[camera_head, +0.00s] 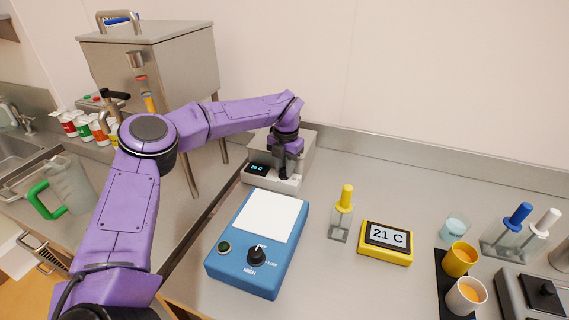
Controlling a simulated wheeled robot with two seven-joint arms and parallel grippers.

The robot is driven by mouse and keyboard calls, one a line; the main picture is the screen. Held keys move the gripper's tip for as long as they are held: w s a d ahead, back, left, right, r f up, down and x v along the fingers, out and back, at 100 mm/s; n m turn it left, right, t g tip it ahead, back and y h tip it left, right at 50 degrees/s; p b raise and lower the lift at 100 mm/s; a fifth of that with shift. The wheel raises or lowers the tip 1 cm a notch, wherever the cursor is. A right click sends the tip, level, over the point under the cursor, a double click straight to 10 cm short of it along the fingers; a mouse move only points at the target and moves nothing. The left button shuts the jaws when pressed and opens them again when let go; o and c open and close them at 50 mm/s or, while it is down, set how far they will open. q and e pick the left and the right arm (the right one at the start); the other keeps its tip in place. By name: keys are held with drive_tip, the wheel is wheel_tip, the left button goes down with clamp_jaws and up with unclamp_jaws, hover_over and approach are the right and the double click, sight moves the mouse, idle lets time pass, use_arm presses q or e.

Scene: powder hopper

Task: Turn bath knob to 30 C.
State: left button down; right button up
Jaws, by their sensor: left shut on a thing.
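The bath is a grey metal box (308,150) near the back wall, with a small dark display (257,169) on its front; its cyan digits are too small to read surely. My left gripper (286,165) reaches down at the bath's front, just right of the display. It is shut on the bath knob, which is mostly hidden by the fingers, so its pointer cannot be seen. A yellow thermometer block (386,242) on the counter reads 21 C. My right gripper is not in view.
A blue stirrer-like box (235,262) with a white plate and black knob stands in front of the bath. A yellow-handled holder (343,215) and cups (459,261) stand right of it. A steel hopper (165,70) is behind my left arm.

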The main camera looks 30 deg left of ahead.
use_arm(q)
drive_tip(key=shift+m, duration=0.4)
drive_tip(key=c, duration=0.9)
unclamp_jaws()
drive_tip(key=shift+r, duration=0.15)
wheel_tip(320, 180, up, 10)
drive_tip(key=shift+d+r+b, duration=0.15)
drive_tip(key=shift+b, duration=0.75)
